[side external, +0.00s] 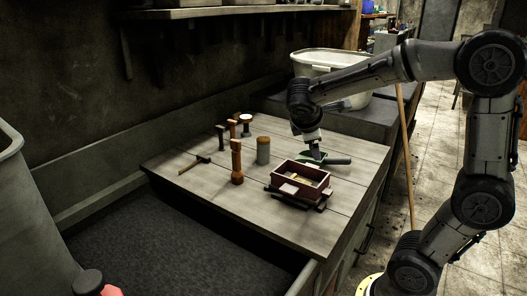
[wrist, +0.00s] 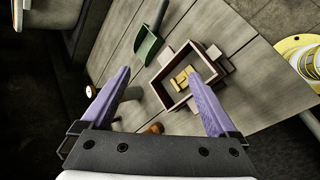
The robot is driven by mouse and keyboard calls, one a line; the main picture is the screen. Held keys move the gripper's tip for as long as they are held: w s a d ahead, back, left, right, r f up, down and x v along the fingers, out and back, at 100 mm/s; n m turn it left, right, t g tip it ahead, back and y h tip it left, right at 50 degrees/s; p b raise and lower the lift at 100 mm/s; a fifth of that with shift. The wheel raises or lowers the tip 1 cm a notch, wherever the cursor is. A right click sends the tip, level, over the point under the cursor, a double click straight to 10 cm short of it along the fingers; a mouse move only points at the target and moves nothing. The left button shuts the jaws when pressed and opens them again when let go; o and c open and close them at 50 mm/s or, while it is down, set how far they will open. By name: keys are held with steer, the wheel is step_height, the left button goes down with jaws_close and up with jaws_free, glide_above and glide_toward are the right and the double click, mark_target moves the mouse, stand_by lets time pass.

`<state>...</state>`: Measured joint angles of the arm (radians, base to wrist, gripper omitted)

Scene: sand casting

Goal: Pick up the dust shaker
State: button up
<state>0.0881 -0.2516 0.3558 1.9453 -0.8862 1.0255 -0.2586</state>
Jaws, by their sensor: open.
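An upright grey cylinder with a tan top (side external: 263,151), which looks like the dust shaker, stands near the middle of the wooden bench in the side view.
A wooden moulding box (side external: 300,183) with light pieces inside sits near the right front; it also shows in the wrist view (wrist: 174,94). The green scoop (wrist: 149,48) lies beside it.

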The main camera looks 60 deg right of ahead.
steer(key=w+d+f+n+h, duration=0.2)
steer(key=w+d+n+h, duration=0.35)
steer(key=w+d, duration=0.4)
steer(key=n+t+h, duration=0.3)
steer(key=n+t, duration=0.2)
steer(key=n, duration=0.5)
glide_above(262, 153)
steer(key=d, duration=0.2)
steer(key=shift+y, duration=0.25)
steer(key=f, duration=0.7)
steer(key=shift+w+d+f, duration=0.1)
steer(key=shift+w, duration=0.25)
steer(key=shift+w+f, duration=0.1)
steer(key=shift+f, duration=0.15)
step_height(262, 153, down, 2)
steer(key=shift+f, duration=0.2)
step_height(262, 153, down, 4)
steer(key=shift+x, duration=1.1)
steer(key=shift+w+d, duration=0.15)
steer(key=shift+d, duration=0.25)
jaws_close()
